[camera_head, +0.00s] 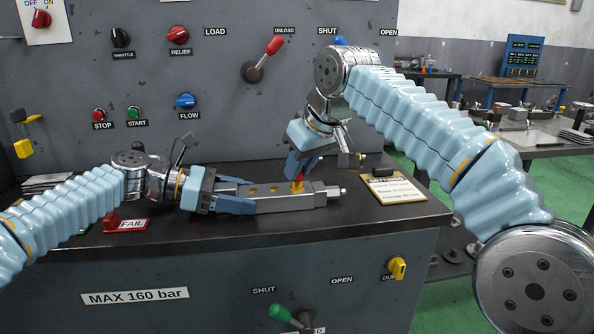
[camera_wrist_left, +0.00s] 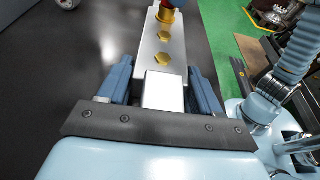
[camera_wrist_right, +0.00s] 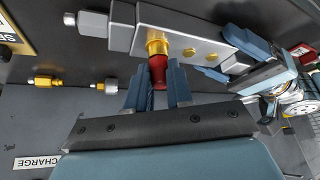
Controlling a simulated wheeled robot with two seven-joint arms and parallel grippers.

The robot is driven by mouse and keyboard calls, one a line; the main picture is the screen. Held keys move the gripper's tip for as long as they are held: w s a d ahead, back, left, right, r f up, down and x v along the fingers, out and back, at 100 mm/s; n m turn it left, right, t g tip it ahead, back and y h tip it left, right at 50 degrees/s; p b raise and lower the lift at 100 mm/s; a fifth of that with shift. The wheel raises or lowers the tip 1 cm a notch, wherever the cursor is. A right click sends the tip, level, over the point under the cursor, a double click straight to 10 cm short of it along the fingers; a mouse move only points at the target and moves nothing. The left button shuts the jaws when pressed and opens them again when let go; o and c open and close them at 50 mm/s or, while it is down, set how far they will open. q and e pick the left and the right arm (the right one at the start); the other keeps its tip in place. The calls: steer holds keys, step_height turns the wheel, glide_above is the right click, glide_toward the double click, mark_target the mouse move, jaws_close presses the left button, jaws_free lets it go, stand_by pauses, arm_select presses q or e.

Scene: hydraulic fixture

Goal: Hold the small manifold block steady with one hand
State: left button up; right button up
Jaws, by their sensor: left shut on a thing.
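The manifold block (camera_head: 285,203) is a long silver bar with brass ports, lying level at the bench top. My left gripper (camera_head: 238,198) is shut on its left end; the left wrist view shows the block (camera_wrist_left: 160,50) between both blue fingers (camera_wrist_left: 162,85). A red-topped brass fitting (camera_wrist_right: 158,70) stands at a port towards the block's other end. My right gripper (camera_head: 302,165) is above this port, its fingertips (camera_wrist_right: 160,85) on either side of the red part. Whether they press on it is unclear.
The black bench top (camera_head: 225,232) is clear in front of the block. A clipboard (camera_head: 393,187) lies to its right and a red FAIL tag (camera_head: 127,225) to the left.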

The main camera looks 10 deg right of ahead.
jaws_close()
steer(key=shift+r, duration=0.2)
steer(key=shift+r, duration=2.4)
arm_select(q)
steer(key=o, duration=0.9)
